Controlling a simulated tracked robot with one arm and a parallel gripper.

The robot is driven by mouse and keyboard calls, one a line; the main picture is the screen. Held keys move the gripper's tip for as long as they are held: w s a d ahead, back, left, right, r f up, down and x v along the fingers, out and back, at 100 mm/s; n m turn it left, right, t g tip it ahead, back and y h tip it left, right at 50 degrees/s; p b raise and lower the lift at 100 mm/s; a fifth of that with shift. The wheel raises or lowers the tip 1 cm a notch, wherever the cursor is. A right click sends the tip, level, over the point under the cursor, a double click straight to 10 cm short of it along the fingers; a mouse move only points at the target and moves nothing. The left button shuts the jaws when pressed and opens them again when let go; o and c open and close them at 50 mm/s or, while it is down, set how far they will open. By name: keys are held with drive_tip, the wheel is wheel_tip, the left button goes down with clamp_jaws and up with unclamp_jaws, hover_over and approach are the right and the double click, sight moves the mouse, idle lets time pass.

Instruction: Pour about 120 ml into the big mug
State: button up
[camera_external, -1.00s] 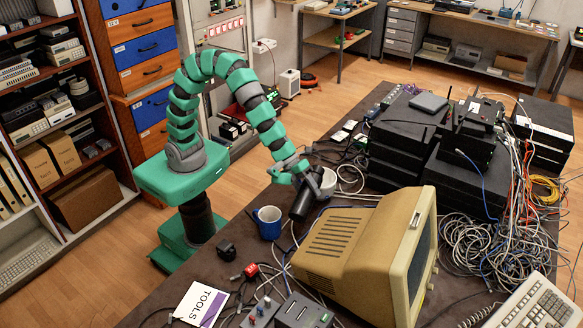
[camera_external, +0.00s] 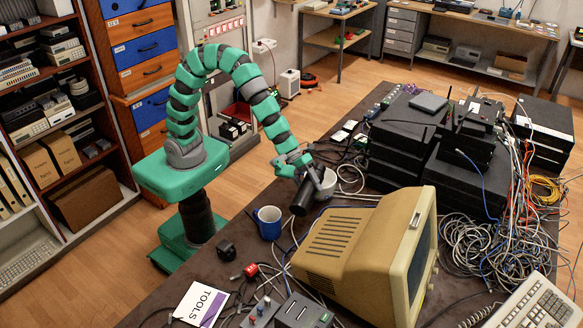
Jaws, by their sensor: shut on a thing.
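My gripper (camera_external: 306,168) is shut on a dark cylindrical container (camera_external: 303,196), held tilted above the table, its lower end toward the camera. A blue mug (camera_external: 269,222) with a pale inside stands on the table just left of and below the container in the picture. A whitish round cup or mug (camera_external: 326,184) is right beside the container, partly hidden by it and the gripper. I cannot tell which of the two is the big mug. No liquid stream can be made out, and the levels inside are not visible.
A beige monitor (camera_external: 340,242) stands close to the right of the container. Cables (camera_external: 485,235) and stacked black network boxes (camera_external: 405,130) fill the right side. A small black object (camera_external: 226,251) and a TOOLS booklet (camera_external: 201,304) lie near the left table edge.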

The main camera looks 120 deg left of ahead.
sight(307, 195)
drive_tip(key=shift+w+d+r, duration=0.1)
drive_tip(key=shift+w+d, duration=0.05)
drive_tip(key=shift+d, duration=0.2)
idle(0.4)
drive_tip(key=shift+n+h+p, duration=0.3)
drive_tip(key=shift+h+p, duration=0.05)
drive_tip(key=shift+h, duration=0.15)
idle(1.4)
drive_tip(key=shift+d+y+b, duration=0.25)
drive_tip(key=shift+y+b, duration=0.25)
drive_tip(key=shift+b, duration=0.1)
drive_tip(key=shift+w+d+f+m+y+b, duration=0.2)
drive_tip(key=shift+d+f+m+y+b, duration=0.55)
drive_tip(key=shift+b, duration=0.45)
drive_tip(key=shift+r+y, duration=0.1)
drive_tip(key=shift+y, duration=0.15)
drive_tip(key=shift+a, duration=0.1)
drive_tip(key=shift+s+a+m+g+y+p, duration=0.1)
drive_tip(key=shift+m+g+y+p, duration=0.2)
drive_tip(key=shift+y+p, duration=0.2)
idle(0.4)
